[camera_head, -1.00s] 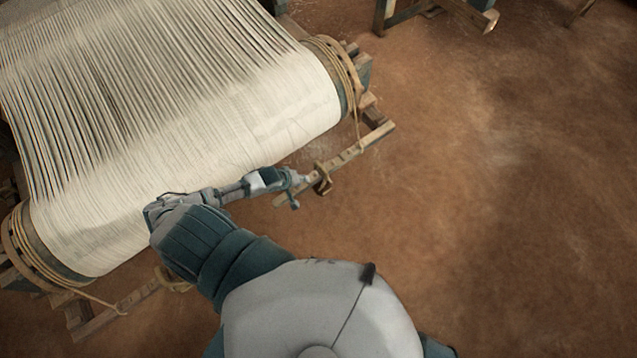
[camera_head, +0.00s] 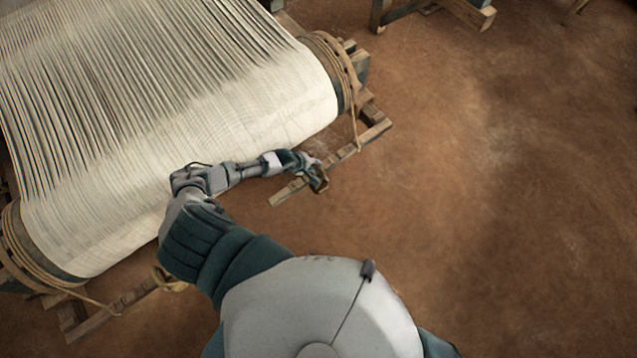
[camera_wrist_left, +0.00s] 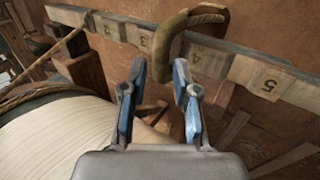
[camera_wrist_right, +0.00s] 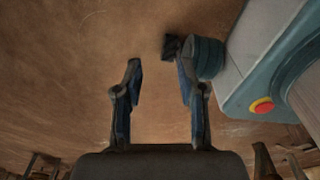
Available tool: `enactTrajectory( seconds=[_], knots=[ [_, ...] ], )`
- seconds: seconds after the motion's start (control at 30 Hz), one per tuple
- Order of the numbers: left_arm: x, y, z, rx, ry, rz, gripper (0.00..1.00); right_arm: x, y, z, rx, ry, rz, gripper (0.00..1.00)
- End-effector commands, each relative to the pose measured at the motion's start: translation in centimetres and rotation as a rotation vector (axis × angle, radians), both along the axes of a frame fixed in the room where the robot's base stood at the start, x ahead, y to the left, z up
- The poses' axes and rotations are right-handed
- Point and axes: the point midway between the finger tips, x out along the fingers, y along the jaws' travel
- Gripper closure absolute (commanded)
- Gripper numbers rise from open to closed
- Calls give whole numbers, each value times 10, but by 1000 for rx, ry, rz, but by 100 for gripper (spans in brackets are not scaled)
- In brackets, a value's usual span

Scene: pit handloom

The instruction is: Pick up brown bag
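A brown, thick, curved loop (camera_wrist_left: 172,48) hangs over a wooden rail with numbered plates (camera_wrist_left: 215,62) in the left wrist view. It may be the brown bag, but I cannot tell for sure. In the head view the brown loop (camera_head: 319,184) sits near the loom's lower right corner. My left gripper (camera_wrist_left: 160,75) is open, its fingertips close to the loop, one to each side of its lower end in the picture; I cannot tell whether they touch. It also shows in the head view (camera_head: 312,163). My right gripper (camera_wrist_right: 158,65) is open and empty.
The loom's cream warp (camera_head: 200,110) fills the left of the head view, with a roped roller end (camera_head: 338,65) near the rail. A second brown thing (camera_head: 170,282) is on the rail at lower left. Bare brown floor (camera_head: 500,200) lies clear at right.

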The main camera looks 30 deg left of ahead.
Motion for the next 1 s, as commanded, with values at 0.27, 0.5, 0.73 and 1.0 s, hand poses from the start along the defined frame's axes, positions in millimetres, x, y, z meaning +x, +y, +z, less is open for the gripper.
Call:
enactTrajectory(
  seconds=[0.27, 0.5, 0.73, 1.0],
  knots=[
    [23, -8, -35, 3, 0, -1, 70, -2, 11, -15, 13, 3, -1, 60],
    [28, -12, -41, 5, 0, -1, 70, -2, 24, -18, 28, 2, 1, 60],
    [28, -11, -41, 3, 1, -1, 100, -2, 13, -17, 15, 2, 2, 60],
    [29, -10, -40, 1, -4, 0, 100, -2, 4, -17, 5, 2, 1, 60]
  ],
)
